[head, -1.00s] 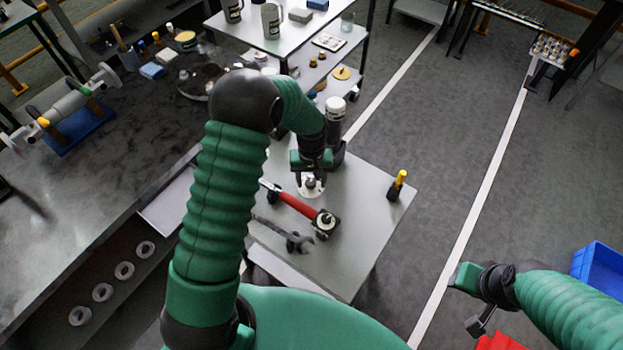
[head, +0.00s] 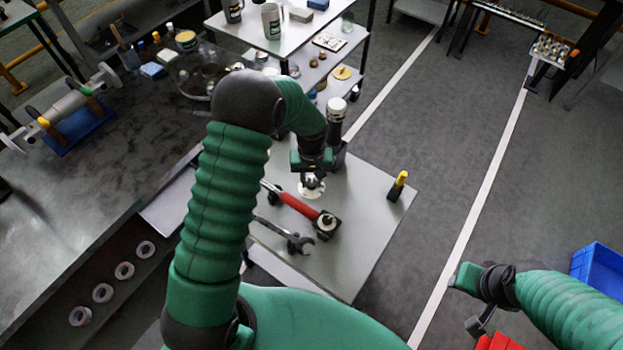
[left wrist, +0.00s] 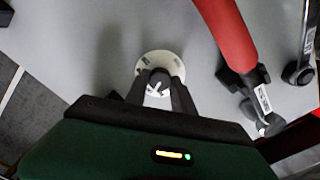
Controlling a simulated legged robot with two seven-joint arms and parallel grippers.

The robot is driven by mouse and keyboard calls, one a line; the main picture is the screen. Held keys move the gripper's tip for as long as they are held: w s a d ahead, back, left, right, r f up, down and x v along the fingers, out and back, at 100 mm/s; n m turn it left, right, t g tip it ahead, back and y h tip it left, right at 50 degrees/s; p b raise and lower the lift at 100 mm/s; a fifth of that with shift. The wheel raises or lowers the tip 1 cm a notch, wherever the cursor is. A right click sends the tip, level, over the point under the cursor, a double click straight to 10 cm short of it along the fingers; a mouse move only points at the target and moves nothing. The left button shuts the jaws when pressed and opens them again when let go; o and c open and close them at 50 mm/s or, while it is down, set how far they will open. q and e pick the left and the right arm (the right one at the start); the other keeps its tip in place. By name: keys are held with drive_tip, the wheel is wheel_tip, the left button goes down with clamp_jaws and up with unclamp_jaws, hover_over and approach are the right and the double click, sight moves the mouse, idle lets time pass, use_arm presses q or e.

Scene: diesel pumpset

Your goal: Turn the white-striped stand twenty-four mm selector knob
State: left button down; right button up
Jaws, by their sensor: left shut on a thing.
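The selector knob (left wrist: 157,89) is dark with white marks on its top and sits on a round pale dial plate (left wrist: 172,62) on the small grey table. In the head view the dial plate (head: 312,190) shows just below my left gripper (head: 312,178). My left gripper, in the left wrist view (left wrist: 157,95), points down with its fingers on either side of the knob, shut on it. The fingers hide the knob's sides. My right gripper (head: 468,278) hangs at the right, away from the table; its fingers are not clear.
A red-handled tool (head: 297,206) and a dark wrench (head: 284,234) lie close to the dial on the table (head: 350,235). A yellow-topped black item (head: 397,186) stands near the right edge. A white-capped cylinder (head: 336,115) stands behind the gripper.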

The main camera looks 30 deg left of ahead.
use_arm(q)
drive_tip(key=n+p, duration=0.2)
drive_tip(key=n, duration=0.4)
drive_tip(key=shift+r, duration=0.1)
drive_tip(key=n+p, duration=0.2)
drive_tip(key=n, duration=0.2)
drive_tip(key=shift+n, duration=0.3)
drive_tip(key=shift+n+p, duration=0.45)
drive_tip(key=shift+n, duration=0.75)
drive_tip(key=shift+w, duration=0.1)
drive_tip(key=c, duration=1.1)
unclamp_jaws()
drive_tip(key=shift+d, duration=0.1)
drive_tip(key=shift+o, duration=0.2)
